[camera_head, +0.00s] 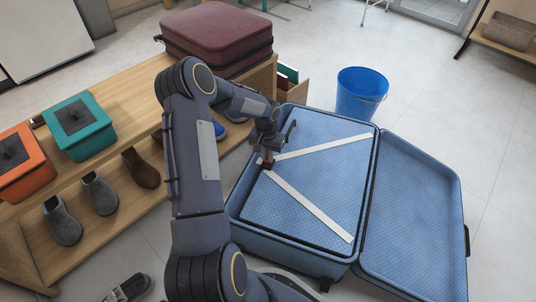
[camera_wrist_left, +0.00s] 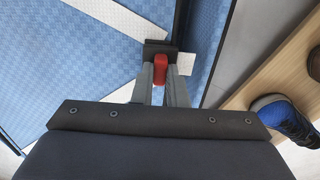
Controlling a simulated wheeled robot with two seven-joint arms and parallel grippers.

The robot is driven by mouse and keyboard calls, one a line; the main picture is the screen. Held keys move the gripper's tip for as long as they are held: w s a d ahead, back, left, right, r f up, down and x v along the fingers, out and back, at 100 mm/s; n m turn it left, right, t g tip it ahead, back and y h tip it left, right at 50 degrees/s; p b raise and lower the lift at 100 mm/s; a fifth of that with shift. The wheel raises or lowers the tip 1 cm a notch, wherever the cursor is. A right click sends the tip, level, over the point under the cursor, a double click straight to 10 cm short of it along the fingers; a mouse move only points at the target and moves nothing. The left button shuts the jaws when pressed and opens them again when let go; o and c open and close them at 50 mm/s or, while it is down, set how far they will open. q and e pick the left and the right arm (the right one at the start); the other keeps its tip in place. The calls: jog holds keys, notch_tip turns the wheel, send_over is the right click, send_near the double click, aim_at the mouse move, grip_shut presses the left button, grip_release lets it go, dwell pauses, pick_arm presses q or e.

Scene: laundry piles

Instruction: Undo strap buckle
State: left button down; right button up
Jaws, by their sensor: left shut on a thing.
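A blue suitcase (camera_head: 245,208) lies open on the floor, its lid (camera_head: 415,215) folded out to the right. Two white straps (camera_head: 310,208) cross its packed side in a V and meet at the left edge. My left gripper (camera_head: 268,158) is at that meeting point. In the left wrist view, a dark buckle (camera_wrist_left: 158,47) with a red button (camera_wrist_left: 160,70) sits where the straps meet. My left gripper (camera_wrist_left: 160,88) is shut on the red button, a finger on each side. It partly hides the buckle. My right gripper is not in view.
A wooden shelf bench (camera_head: 120,183) stands left of the suitcase with shoes, a teal box (camera_head: 85,135), an orange box (camera_head: 22,165) and a maroon suitcase (camera_head: 218,35). A blue bucket (camera_head: 360,95) stands behind. The floor at right is clear.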

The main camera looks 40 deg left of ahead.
pick_arm(q)
jog(key=h+p, duration=0.1)
jog(key=a+r+h+p, duration=0.1)
jog(key=p, duration=0.1)
jog(key=shift+s+a+t, duration=0.15)
jog(key=shift+s+t, duration=0.05)
jog(key=shift+t, duration=0.1)
jog(key=shift+a+r+h+p, duration=0.1)
jog(key=shift+a+h+p, duration=0.15)
jog(key=shift+h, duration=0.35)
jog(key=a+t+h+b, duration=0.1)
jog(key=h, duration=0.1)
jog(key=s+a+t+h+b, duration=0.1)
jog(key=h, duration=0.2)
jog(key=a+h+b, duration=0.2)
jog(key=shift+s+f+t+h, duration=0.15)
jog(key=shift+f+t+h, duration=0.2)
jog(key=shift+t+h, duration=0.05)
jog(key=shift+s+a+h+b, duration=0.1)
jog(key=shift+a+h+b, duration=0.35)
jog(key=shift+h, duration=0.35)
jog(key=shift+s+a+f+t+h, duration=0.15)
jog(key=shift+a+f+t+h, duration=0.15)
jog(key=shift+h, duration=0.45)
jog(key=shift+s+a+f+t+h, duration=0.1)
jog(key=shift+a+t+h, duration=0.1)
jog(key=shift+t+h, duration=0.4)
jog(key=shift+h, duration=0.25)
